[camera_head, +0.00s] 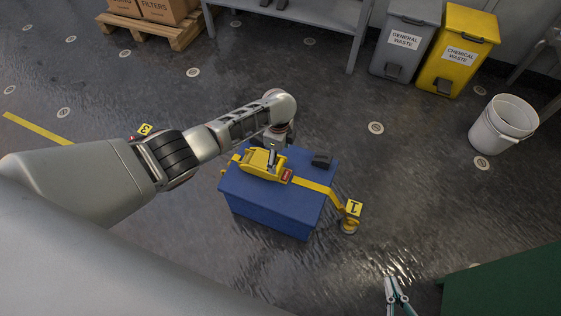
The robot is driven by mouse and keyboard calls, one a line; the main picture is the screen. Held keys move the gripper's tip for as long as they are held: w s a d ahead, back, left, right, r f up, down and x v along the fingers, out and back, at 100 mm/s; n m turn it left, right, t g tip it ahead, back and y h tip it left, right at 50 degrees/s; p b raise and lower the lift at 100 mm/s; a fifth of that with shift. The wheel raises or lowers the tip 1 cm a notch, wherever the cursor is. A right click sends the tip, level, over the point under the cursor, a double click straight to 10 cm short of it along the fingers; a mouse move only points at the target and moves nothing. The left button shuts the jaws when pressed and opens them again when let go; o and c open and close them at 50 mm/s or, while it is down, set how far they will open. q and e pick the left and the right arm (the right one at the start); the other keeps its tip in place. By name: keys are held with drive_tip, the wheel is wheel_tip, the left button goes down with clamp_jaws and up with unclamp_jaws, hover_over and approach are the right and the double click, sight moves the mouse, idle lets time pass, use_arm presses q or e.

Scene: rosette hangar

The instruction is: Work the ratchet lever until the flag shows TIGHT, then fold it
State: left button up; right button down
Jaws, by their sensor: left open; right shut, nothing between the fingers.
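A yellow ratchet (258,163) sits on top of a blue crate (262,207) in the middle of the view. A yellow strap (313,186) runs from it over the crate. A small red flag (287,175) shows at the ratchet's right end; its lettering is too small to read. My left gripper (271,157) is open, pointing down at the ratchet; I cannot tell whether it touches the lever, which is partly hidden by the arm. My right gripper (393,279) is shut and empty at the lower right, away from the crate.
A black block (321,161) lies on the crate's right side. The strap ends at a floor anchor by a yellow "1" marker (353,208). A white bucket (502,124), grey bin (405,38) and yellow bin (458,50) stand at upper right. A green surface (505,281) fills the lower right.

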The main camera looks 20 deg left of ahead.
sight(279, 166)
use_arm(q)
drive_tip(key=f+b, duration=0.1)
drive_tip(key=f, duration=0.1)
drive_tip(key=f+b, duration=0.1)
drive_tip(key=f, duration=0.2)
drive_tip(key=shift+s+f, duration=0.2)
drive_tip(key=shift+f, duration=0.25)
drive_tip(key=shift+w, duration=0.25)
drive_tip(key=c, duration=1.4)
drive_tip(key=shift+o, duration=0.2)
use_arm(e)
drive_tip(key=shift+m+t+y, duration=0.4)
drive_tip(key=shift+t+y, duration=0.1)
drive_tip(key=a, duration=0.1)
drive_tip(key=w+a+r, duration=0.1)
drive_tip(key=a+r, duration=0.1)
drive_tip(key=shift+w+a+r, duration=0.2)
drive_tip(key=shift+w, duration=0.2)
